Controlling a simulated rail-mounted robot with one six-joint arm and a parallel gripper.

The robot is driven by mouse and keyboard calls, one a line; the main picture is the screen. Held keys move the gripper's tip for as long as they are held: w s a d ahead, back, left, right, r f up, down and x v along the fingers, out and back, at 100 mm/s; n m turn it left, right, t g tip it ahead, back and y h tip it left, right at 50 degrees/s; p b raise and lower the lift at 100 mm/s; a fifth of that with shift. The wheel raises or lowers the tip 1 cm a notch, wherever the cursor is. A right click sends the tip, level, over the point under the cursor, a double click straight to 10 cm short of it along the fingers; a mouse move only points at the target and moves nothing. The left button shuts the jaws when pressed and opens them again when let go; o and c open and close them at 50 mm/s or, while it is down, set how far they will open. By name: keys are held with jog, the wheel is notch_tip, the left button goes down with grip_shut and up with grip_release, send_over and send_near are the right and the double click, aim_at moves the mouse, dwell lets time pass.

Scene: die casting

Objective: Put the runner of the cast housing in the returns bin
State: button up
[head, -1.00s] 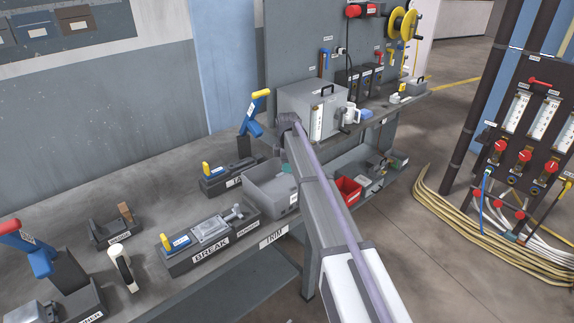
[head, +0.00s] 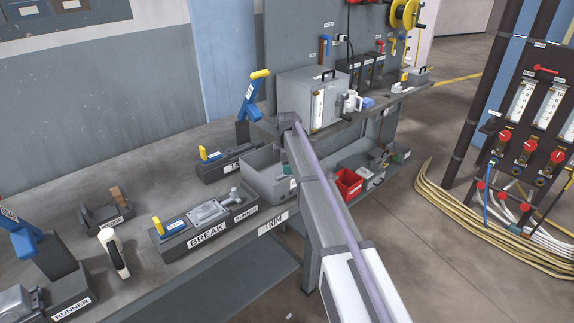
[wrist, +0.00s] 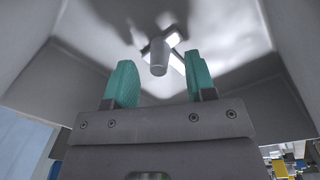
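In the wrist view my gripper (wrist: 162,85) has two teal fingers spread wide apart with nothing clamped between them. It points into a grey-walled container. A shiny metal piece with a round stub and thin branches, looking like a runner (wrist: 159,58), lies beyond the fingertips, apart from both. In the head view a grey open bin (head: 262,185) stands at the bench's right end, and my arm hides part of it and most of my gripper. A grey cast housing (head: 208,212) lies on the BREAK fixture (head: 205,238). A stubby metal piece (head: 234,194) is at its right end; I cannot tell whether they are joined.
A blue lever with a yellow grip (head: 252,95) rises behind the grey bin. A red bin (head: 349,184) stands right of my arm. A grey box (head: 312,97) is on the back shelf.

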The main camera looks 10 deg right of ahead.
notch_tip(320, 180, up, 11)
jog(key=p, duration=1.1)
jog(key=s+a+m, duration=0.1)
jog(key=s+m, duration=1.6)
jog(key=s, duration=2.1)
jog(key=shift+s+a+f+g, duration=0.15)
jog(key=shift+a+g, duration=0.15)
jog(key=shift+g, duration=0.1)
